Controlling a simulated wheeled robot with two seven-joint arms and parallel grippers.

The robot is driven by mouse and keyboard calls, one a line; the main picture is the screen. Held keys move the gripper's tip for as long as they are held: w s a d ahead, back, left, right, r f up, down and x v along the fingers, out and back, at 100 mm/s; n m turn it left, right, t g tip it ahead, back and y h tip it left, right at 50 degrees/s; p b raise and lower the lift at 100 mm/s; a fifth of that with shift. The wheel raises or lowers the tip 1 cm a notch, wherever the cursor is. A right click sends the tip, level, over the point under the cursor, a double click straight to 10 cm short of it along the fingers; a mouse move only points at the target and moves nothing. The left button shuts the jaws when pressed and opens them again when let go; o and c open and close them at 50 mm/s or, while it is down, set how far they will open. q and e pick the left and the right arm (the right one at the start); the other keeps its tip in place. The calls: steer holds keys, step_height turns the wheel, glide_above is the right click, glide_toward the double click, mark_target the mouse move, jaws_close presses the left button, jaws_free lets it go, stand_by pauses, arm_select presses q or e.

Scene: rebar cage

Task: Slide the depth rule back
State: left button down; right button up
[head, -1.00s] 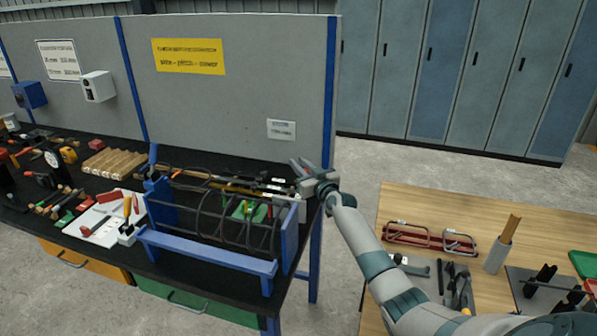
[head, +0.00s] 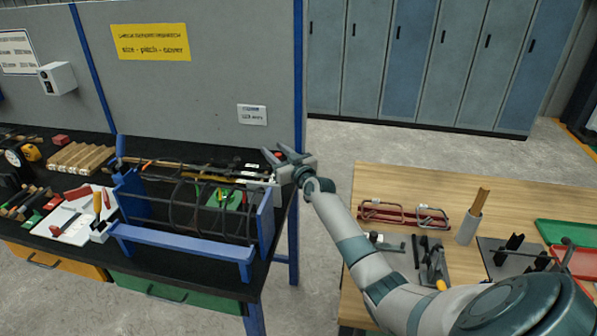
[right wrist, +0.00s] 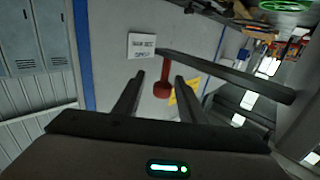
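The rebar cage (head: 212,212) lies in a blue frame (head: 190,244) on the black bench. Long thin bars (head: 205,171) run along its back; I cannot tell for sure which thing is the depth rule. My right gripper (head: 278,154) is open at the back right corner of the bench, just beyond the frame's right end. In the right wrist view a red knob-like piece (right wrist: 163,88) and a dark grey bar (right wrist: 235,78) show beyond the open fingers. No hold on either is visible. My left gripper is out of view.
A grey panel (head: 210,95) stands behind the bench. Tools and a white board (head: 75,222) lie left of the cage. A wooden table (head: 385,178) at the right holds red-racked clamps (head: 400,214), a holder (head: 469,228) and trays. Floor shows between bench and table.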

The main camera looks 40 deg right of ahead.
steer(key=s+a+b, duration=0.1)
steer(key=s+b, duration=0.1)
steer(key=s, duration=1.3)
steer(key=shift+s+b, duration=0.25)
steer(key=shift+b, duration=0.1)
steer(key=shift+f, duration=0.1)
